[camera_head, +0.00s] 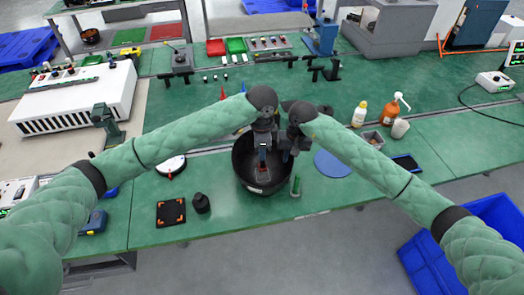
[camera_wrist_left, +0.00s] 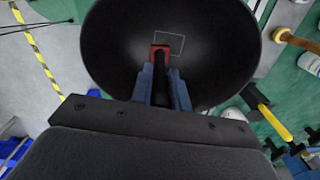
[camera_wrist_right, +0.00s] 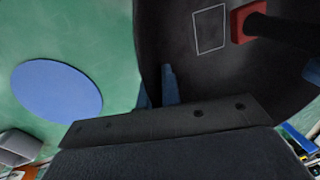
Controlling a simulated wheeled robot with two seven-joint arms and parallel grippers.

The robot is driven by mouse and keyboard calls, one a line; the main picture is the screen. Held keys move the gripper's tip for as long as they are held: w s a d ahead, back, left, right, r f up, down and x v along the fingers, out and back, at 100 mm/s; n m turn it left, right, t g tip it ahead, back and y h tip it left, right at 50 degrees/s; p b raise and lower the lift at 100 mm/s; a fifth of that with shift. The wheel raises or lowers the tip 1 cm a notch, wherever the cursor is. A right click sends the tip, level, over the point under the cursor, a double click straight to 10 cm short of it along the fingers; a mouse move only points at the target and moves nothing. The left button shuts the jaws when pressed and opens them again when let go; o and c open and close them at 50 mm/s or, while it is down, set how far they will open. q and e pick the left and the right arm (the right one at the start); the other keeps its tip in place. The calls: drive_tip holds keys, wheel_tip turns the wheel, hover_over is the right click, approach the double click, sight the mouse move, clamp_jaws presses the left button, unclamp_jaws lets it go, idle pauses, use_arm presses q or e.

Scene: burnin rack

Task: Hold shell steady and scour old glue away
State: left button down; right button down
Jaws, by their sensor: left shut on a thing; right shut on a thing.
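The shell (camera_head: 243,178) is a black, deep bowl at the front middle of the green bench, its open side facing up. A thin pale rectangle outline marks its inner wall, in the left wrist view (camera_wrist_left: 183,41) and the right wrist view (camera_wrist_right: 210,30). My left gripper (camera_wrist_left: 160,88) is shut on a tool with a black handle and a red head (camera_wrist_left: 160,50). The red head lies beside the outline inside the shell; I cannot tell whether it touches the wall. My right gripper (camera_wrist_right: 157,90) is shut on the shell's rim, one blue finger showing inside.
A blue disc (camera_head: 332,163) lies right of the shell. A black orange-cornered pad (camera_head: 171,212) and small black object (camera_head: 201,203) lie left. Bottles (camera_head: 390,112) stand at right. A blue crate (camera_head: 480,245) is below the edge.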

use_arm(q)
drive_tip(key=shift+r, duration=1.55)
use_arm(e)
drive_tip(key=c, duration=1.5)
unclamp_jaws()
drive_tip(key=r, duration=0.4)
drive_tip(key=d+r, duration=0.1)
drive_tip(key=r, duration=0.6)
drive_tip(key=shift+w+d+r, duration=0.15)
drive_tip(key=shift+d+r, duration=0.2)
drive_tip(key=shift+d, duration=0.05)
